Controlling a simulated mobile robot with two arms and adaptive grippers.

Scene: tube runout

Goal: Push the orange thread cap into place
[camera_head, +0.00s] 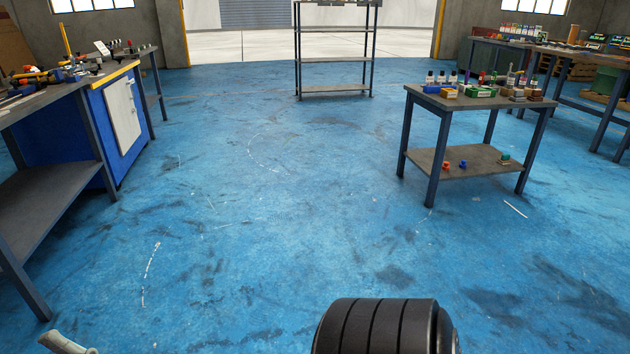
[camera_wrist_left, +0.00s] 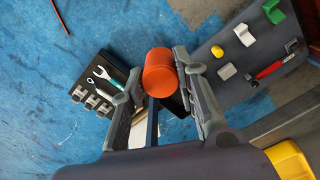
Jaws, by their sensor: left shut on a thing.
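The orange thread cap (camera_wrist_left: 159,72), a smooth orange cylinder, is in the left wrist view between the fingers of my left gripper (camera_wrist_left: 160,80). The gripper is shut on it, one grey finger on each side. I cannot pick out the cap in the head view. The part it fits is not identifiable in either view. My right gripper is in neither view.
In the left wrist view, a grey surface (camera_wrist_left: 222,95) holds small yellow, green and red items; a dark tray (camera_wrist_left: 92,72) carries a wrench (camera_wrist_left: 105,78). In the head view, a workbench (camera_head: 45,195) stands left and a small table (camera_head: 480,97) right. Blue floor (camera_head: 270,190) between is open.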

